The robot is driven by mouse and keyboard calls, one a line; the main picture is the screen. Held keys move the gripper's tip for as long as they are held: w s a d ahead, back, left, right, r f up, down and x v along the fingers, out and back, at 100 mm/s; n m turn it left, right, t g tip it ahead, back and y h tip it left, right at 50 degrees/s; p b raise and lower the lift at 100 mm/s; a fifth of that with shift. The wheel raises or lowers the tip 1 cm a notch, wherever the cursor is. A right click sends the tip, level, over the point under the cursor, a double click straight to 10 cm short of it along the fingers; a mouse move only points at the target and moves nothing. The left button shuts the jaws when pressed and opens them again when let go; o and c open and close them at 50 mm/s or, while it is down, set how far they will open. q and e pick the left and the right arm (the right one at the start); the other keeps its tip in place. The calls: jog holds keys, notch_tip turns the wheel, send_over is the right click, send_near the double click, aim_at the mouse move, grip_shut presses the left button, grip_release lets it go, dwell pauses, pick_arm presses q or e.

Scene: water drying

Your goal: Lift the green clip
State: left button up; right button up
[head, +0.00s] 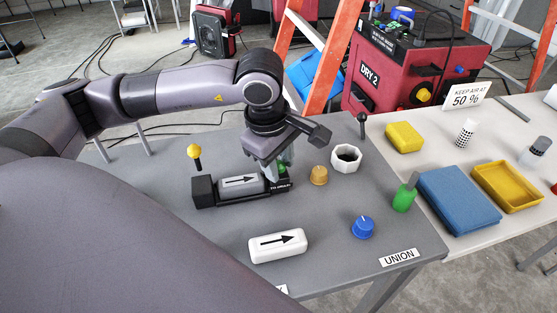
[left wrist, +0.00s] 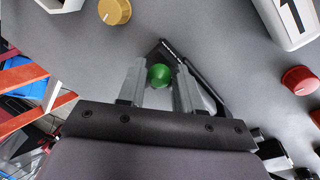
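The green clip (left wrist: 160,75) shows as a round green knob between the fingers of my left gripper (left wrist: 158,85) in the left wrist view. The fingers stand apart, one on each side of it, and I see no clear grip on it. In the head view my left gripper (head: 278,158) points down at the right end of a black cradle (head: 220,202), where a little green shows under it and most of the clip is hidden. A pale cylinder with a black arrow (head: 241,184) lies in the cradle. My right gripper is not in view.
A gold knob (head: 319,176), white cup (head: 346,158), blue knob (head: 362,228), green bottle-like item (head: 403,198) and white arrow block (head: 279,246) stand around on the grey table. A red knob (left wrist: 299,80) shows in the wrist view.

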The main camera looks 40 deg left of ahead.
pick_arm(q)
grip_shut()
